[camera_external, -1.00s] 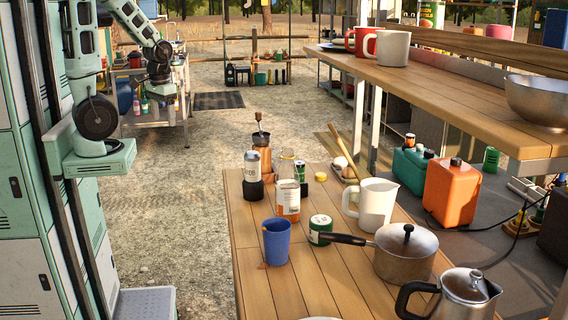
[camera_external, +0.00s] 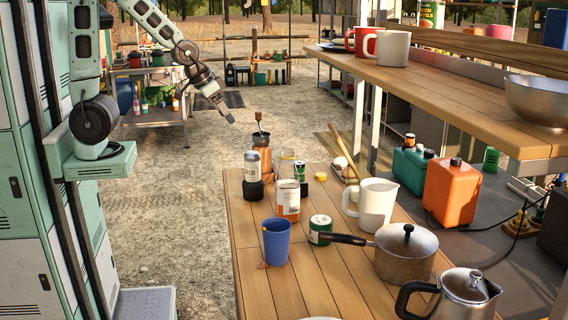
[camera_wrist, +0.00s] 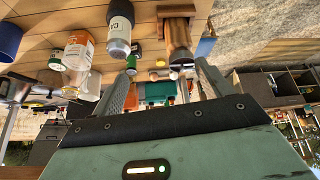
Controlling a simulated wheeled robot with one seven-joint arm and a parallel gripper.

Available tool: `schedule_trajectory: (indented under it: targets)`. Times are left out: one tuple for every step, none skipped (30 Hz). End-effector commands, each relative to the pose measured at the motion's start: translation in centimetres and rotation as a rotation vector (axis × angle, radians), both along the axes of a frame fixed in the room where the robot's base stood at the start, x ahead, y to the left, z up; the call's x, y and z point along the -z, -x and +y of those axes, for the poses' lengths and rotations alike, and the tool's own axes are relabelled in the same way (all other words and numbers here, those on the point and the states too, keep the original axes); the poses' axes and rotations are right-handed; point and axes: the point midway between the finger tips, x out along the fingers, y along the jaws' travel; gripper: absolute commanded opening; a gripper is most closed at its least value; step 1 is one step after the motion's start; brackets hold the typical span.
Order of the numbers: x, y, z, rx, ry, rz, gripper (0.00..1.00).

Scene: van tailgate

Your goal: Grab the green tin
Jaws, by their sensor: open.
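A short green tin (camera_external: 320,229) with a pale lid stands on the wooden table, between the blue cup and the saucepan; it shows small in the wrist view (camera_wrist: 56,61). A second, slimmer green can (camera_external: 300,171) stands further back, partly hidden behind the orange-and-white tin; it appears in the wrist view (camera_wrist: 132,59) near one finger. My gripper (camera_external: 231,120) is beyond the table's far left corner, above the ground and apart from both. In the wrist view its fingers (camera_wrist: 163,67) are spread and empty.
The orange-and-white tin (camera_external: 288,201), silver-topped canister (camera_external: 252,166), wooden grinder (camera_external: 262,140), blue cup (camera_external: 275,242), white pitcher (camera_external: 376,204) and saucepan (camera_external: 404,262) crowd the table (camera_external: 255,290). A higher wooden counter (camera_external: 440,85) stands at right. Open ground lies left of the table.

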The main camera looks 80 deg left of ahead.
Motion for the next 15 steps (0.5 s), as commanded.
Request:
schedule_trajectory:
  targets:
    - [0.4,-1.9,-3.4,0.079,-0.007,-0.062,0.77]
    - [0.4,-3.0,-5.3,0.118,-0.01,-0.108,0.77]
    - [0.4,-4.2,-8.0,0.17,-0.013,-0.169,0.77]
    - [0.3,-5.0,-9.9,0.203,-0.015,-0.213,0.77]
    - [0.2,-5.5,-11.6,0.233,-0.014,-0.255,0.77]
    - [0.0,-6.1,-13.8,0.269,-0.014,-0.304,0.77]
    - [-0.2,-6.4,-15.3,0.293,-0.014,-0.339,0.77]
    - [-0.3,-6.6,-16.8,0.315,-0.012,-0.372,0.77]
    - [-0.5,-6.7,-18.6,0.341,-0.01,-0.412,0.77]
    - [-0.6,-6.8,-19.8,0.359,-0.009,-0.44,0.77]
    - [-0.8,-6.8,-21.0,0.377,-0.008,-0.468,0.77]
    - [-0.9,-6.7,-22.5,0.399,-0.005,-0.501,0.77]
    - [-1.1,-6.6,-23.5,0.412,-0.002,-0.526,0.77]
    - [-1.2,-6.4,-24.6,0.425,0.0,-0.55,0.77]
    - [-1.3,-6.2,-25.9,0.444,0.003,-0.58,0.77]
